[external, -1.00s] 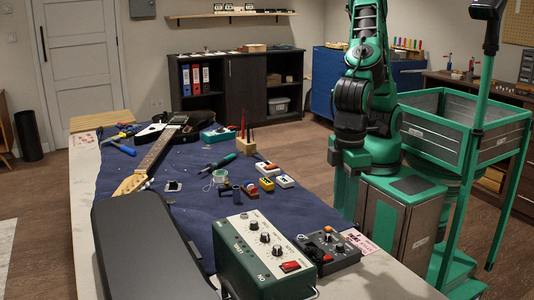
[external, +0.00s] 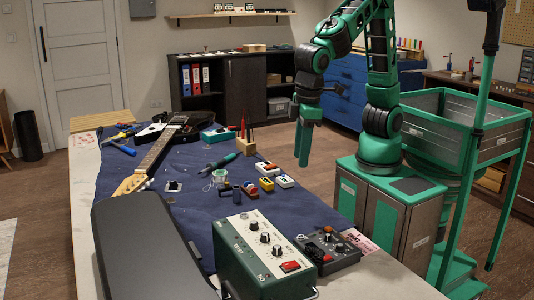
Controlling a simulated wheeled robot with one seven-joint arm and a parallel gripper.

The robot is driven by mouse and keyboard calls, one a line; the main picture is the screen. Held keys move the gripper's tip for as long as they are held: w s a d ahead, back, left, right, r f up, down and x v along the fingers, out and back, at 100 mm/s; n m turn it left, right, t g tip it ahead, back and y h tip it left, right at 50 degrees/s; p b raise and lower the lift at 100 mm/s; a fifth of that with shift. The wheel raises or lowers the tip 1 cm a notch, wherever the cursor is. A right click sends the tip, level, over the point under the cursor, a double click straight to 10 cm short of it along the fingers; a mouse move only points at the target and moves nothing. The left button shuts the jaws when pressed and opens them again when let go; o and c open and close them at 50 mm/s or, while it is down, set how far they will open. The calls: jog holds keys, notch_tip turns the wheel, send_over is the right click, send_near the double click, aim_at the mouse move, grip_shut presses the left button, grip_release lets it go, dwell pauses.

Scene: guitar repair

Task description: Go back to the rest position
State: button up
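My green and black arm rises from its base and bends over to the left. My gripper (external: 303,162) hangs pointing down near the right edge of the workbench (external: 398,282), beyond the blue mat (external: 200,212) in the picture. Its fingers look like one narrow green shape from this side, so the gap between them is hidden. I see no object held in it. No wrist view is given.
On the mat lie a guitar (external: 160,150), pliers (external: 220,162), small pedals (external: 284,181) and a wooden block with upright tools (external: 246,145). A green amplifier box (external: 262,255) and a black pedal (external: 328,250) stand in front. Floor is free behind the bench.

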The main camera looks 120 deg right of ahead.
jog(key=s+d+r+m, duration=0.1)
jog(key=s+d, duration=0.5)
jog(key=d, duration=0.3)
jog(key=s+d+r, duration=0.2)
jog(key=s+d, duration=0.3)
jog(key=d, duration=0.4)
jog(key=s+d+f, duration=0.1)
jog(key=s+d, duration=0.1)
jog(key=s, duration=0.4)
jog(key=s+d+f+m+y, duration=0.1)
jog(key=s+d, duration=0.2)
jog(key=s, duration=0.2)
jog(key=s+d+f, duration=0.1)
jog(key=s+d, duration=0.1)
jog(key=s, duration=0.4)
jog(key=shift+s+d+m, duration=0.3)
jog(key=shift+f, duration=0.1)
jog(key=shift+w+f+g, duration=0.25)
jog(key=shift+w+g, duration=0.05)
jog(key=shift+w, duration=0.35)
